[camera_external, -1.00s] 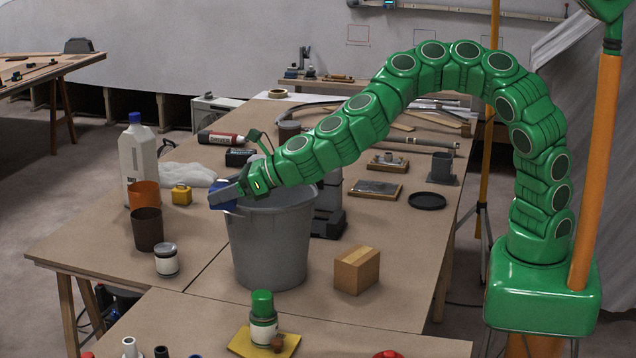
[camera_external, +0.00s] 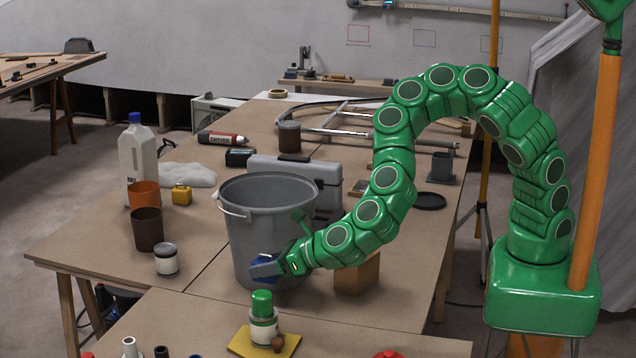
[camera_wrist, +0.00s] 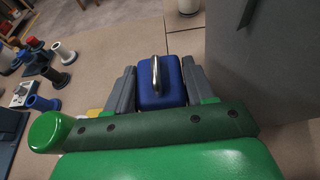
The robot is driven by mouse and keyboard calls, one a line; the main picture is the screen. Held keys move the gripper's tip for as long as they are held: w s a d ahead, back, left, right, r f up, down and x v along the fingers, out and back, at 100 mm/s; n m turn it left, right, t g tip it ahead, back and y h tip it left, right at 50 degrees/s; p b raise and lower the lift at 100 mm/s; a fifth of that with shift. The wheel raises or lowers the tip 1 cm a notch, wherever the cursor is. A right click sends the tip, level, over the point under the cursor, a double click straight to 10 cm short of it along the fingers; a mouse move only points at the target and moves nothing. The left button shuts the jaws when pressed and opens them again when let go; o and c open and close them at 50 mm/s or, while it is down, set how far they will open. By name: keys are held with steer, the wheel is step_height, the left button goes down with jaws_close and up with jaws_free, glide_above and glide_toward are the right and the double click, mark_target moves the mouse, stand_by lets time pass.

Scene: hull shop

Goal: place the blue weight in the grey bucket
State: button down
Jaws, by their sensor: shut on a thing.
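The blue weight (camera_wrist: 159,90) has a silver handle and sits between the two grey fingers of my gripper (camera_wrist: 160,84) in the wrist view. In the external view my gripper (camera_external: 266,266) is shut on the weight, which is mostly hidden by the fingers. The gripper is in front of the grey bucket (camera_external: 240,225), low against its near side in the picture and outside it. The bucket stands upright on the table with its rim open. Its grey wall also fills the upper right of the wrist view (camera_wrist: 270,60).
A green-capped jar (camera_external: 263,325) stands on a yellow board just below my gripper. A cardboard box (camera_external: 357,275) is partly behind my arm. A white-labelled can (camera_external: 166,260), a dark brown cup (camera_external: 147,230) and an orange cup (camera_external: 143,194) stand left of the bucket.

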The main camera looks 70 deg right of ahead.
steer(key=shift+d+f, duration=0.3)
steer(key=shift+f, duration=3.95)
steer(key=shift+c, duration=2)
jaws_free()
steer(key=shift+f, duration=0.15)
steer(key=shift+v, duration=2.65)
steer(key=shift+s+a+r, duration=0.25)
steer(key=shift+s+r, duration=0.05)
steer(key=shift+s, duration=0.35)
steer(key=shift+s+d+r, duration=0.15)
steer(key=shift+s+r, duration=0.05)
steer(key=shift+s, duration=0.15)
